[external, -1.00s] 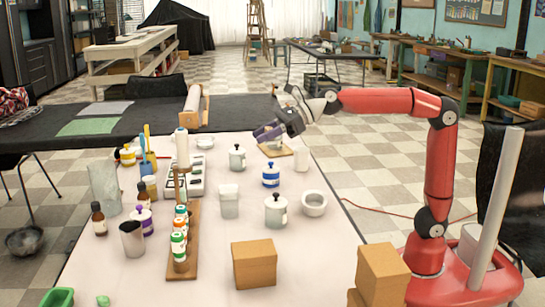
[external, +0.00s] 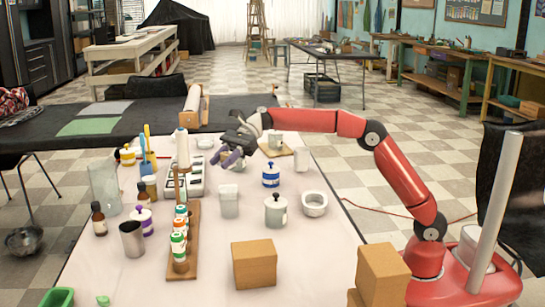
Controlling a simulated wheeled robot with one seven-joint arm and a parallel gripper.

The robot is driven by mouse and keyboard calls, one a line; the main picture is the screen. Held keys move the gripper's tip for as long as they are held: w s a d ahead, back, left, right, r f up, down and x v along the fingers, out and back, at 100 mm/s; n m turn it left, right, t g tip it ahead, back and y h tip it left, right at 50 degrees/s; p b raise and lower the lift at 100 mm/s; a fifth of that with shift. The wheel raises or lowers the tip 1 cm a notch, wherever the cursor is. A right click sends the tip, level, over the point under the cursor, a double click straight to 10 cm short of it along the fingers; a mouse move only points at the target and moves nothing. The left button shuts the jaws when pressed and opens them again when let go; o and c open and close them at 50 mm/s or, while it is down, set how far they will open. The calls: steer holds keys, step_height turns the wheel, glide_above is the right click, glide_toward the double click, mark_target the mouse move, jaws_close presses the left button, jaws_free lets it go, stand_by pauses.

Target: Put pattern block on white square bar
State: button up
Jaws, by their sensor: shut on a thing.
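My gripper (external: 231,154) is at the far half of the pale table, raised over the area between the white tray and the wooden board. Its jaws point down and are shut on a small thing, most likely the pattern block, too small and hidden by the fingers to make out. Purplish parts show at the jaw tips. A lidded grey pot stands behind or below the jaws and is mostly hidden. I cannot clearly pick out the white square bar. A small pale grey object (external: 275,142) sits on a wooden board (external: 287,151) to the right of my gripper.
A white tray with dark wells (external: 197,188) lies left of my gripper. A blue-and-white bottle (external: 271,175), a pale container (external: 228,202), a lidded pot (external: 276,211) and a white bowl (external: 314,204) stand nearer. A wooden rack (external: 190,262) holds several small bottles. A cardboard box (external: 254,264) stands in front.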

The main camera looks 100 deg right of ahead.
step_height(320, 180, down, 7)
steer(key=shift+f+b, duration=0.15)
steer(key=shift+b, duration=0.65)
steer(key=o, duration=1)
steer(key=shift+f, duration=0.15)
steer(key=shift+c, duration=0.2)
steer(key=shift+r, duration=0.25)
steer(key=v, duration=1.2)
